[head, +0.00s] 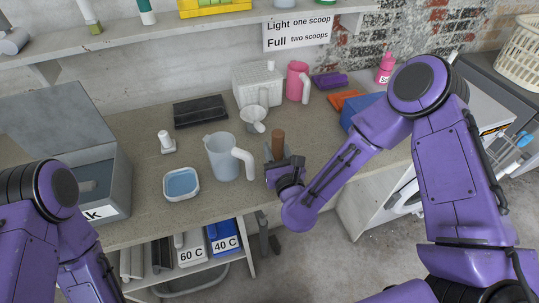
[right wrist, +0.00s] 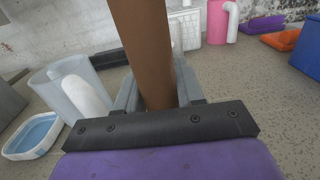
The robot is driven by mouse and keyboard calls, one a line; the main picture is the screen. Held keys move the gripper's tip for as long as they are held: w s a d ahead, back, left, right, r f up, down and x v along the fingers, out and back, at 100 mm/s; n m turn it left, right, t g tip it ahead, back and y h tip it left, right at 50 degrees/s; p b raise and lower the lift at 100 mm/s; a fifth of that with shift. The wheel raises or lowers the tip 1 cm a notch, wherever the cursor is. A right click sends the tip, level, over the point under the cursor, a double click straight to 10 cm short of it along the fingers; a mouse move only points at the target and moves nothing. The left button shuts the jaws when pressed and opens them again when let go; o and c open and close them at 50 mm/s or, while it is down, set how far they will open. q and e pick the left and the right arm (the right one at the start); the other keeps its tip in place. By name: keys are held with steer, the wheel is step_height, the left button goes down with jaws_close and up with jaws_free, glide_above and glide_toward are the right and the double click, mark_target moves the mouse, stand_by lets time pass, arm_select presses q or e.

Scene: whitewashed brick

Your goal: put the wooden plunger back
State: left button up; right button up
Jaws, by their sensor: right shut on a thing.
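The wooden plunger (head: 278,141) is a brown cylinder standing roughly upright at the front part of the counter, right of the clear jug. My right gripper (head: 277,156) is shut on it, with the brown shaft rising above the fingers. In the right wrist view the plunger (right wrist: 143,45) is large, leaning slightly, between the two grey fingers (right wrist: 155,92). Its lower end is hidden by the gripper, so I cannot tell whether it touches the counter. My left arm shows at the lower left, but its gripper is out of frame.
The clear jug (head: 222,158) with a white handle and a blue-filled tray (head: 181,184) stand to the left. A white scoop (head: 253,116) and white perforated basket (head: 258,87) are behind. A grey open box (head: 118,170) is at left. A pink jug (head: 298,80) stands behind right.

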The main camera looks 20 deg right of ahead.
mark_target(275, 156)
steer(key=f, duration=0.2)
steer(key=f+b, duration=0.1)
steer(key=shift+w+f, duration=0.25)
steer(key=shift+w, duration=0.05)
steer(key=shift+w+f, duration=0.15)
steer(key=shift+w, duration=0.1)
steer(key=shift+s+a+r, duration=0.1)
steer(key=shift+r, duration=0.1)
steer(key=shift+s+r, duration=0.15)
steer(key=shift+s, duration=0.2)
steer(key=shift+f, duration=0.25)
steer(key=o, duration=1.1)
steer(key=shift+w, duration=0.2)
arm_select(q)
steer(key=x, duration=0.2)
steer(key=shift+d+f, duration=0.15)
steer(key=shift+f, duration=0.25)
